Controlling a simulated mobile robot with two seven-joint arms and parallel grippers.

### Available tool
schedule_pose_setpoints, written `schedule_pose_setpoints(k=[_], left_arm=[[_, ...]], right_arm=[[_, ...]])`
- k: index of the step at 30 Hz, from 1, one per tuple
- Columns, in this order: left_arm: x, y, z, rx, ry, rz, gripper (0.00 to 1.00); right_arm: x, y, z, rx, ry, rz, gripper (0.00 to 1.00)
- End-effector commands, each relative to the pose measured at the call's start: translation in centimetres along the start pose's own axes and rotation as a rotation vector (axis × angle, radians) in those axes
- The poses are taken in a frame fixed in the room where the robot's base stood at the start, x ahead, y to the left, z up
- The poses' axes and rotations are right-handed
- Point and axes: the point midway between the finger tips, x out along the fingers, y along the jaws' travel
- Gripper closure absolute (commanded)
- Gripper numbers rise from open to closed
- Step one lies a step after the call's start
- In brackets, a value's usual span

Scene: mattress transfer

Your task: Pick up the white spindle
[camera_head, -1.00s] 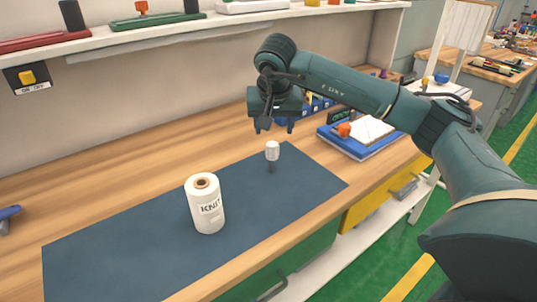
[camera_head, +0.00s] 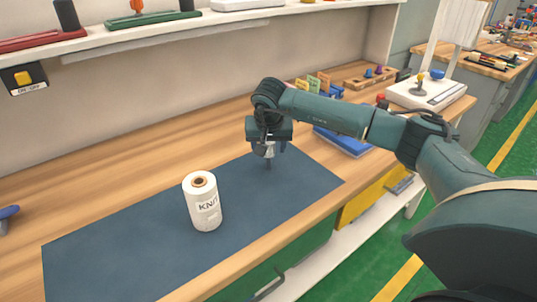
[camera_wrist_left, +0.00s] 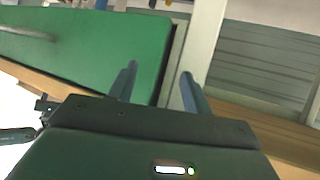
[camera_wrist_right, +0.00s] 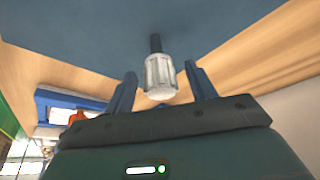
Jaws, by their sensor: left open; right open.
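The white spindle (camera_head: 269,152) stands upright on the dark mat (camera_head: 110,240), with a dark lower shaft. My right gripper (camera_head: 269,149) is right above it, pointing down, and partly covers its top. In the right wrist view the spindle (camera_wrist_right: 160,76) shows between the two open fingers (camera_wrist_right: 160,88), with a gap to each side. My left gripper is outside the head view. In the left wrist view its two fingers (camera_wrist_left: 158,82) are apart with nothing between them, facing the green bench front (camera_wrist_left: 85,50).
A white yarn cone (camera_head: 203,202) marked KNIT stands on the mat, left of the spindle. A blue tray (camera_head: 343,142) lies behind my right arm. A shelf (camera_head: 130,32) runs above the bench. The mat around the cone is otherwise clear.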

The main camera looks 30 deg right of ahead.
Motion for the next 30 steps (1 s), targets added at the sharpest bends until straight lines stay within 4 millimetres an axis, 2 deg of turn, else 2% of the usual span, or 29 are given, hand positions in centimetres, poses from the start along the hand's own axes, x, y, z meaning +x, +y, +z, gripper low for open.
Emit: schedule_pose_setpoints(k=[2, 20, 27, 30], left_arm=[[0.01, 0.01, 0.02, 0.001, 0.0, 0.0, 0.51], [0.03, 0.09, 0.01, 0.0, 0.0, 0.002, 0.51], [0.04, 0.11, 0.0, -0.001, 0.0, 0.002, 0.51], [0.09, 0.13, 0.05, -0.003, 0.001, 0.002, 0.51]], right_arm=[[-0.03, -0.01, 0.0, 0.0, 0.0, 0.0, 0.46], [-0.08, 0.01, -0.02, 0.0, 0.0, 0.0, 0.95], [-0.21, -0.01, -0.11, 0.001, 0.001, -0.001, 0.97], [-0.91, -0.04, -0.45, 0.002, 0.003, -0.003, 0.97]])
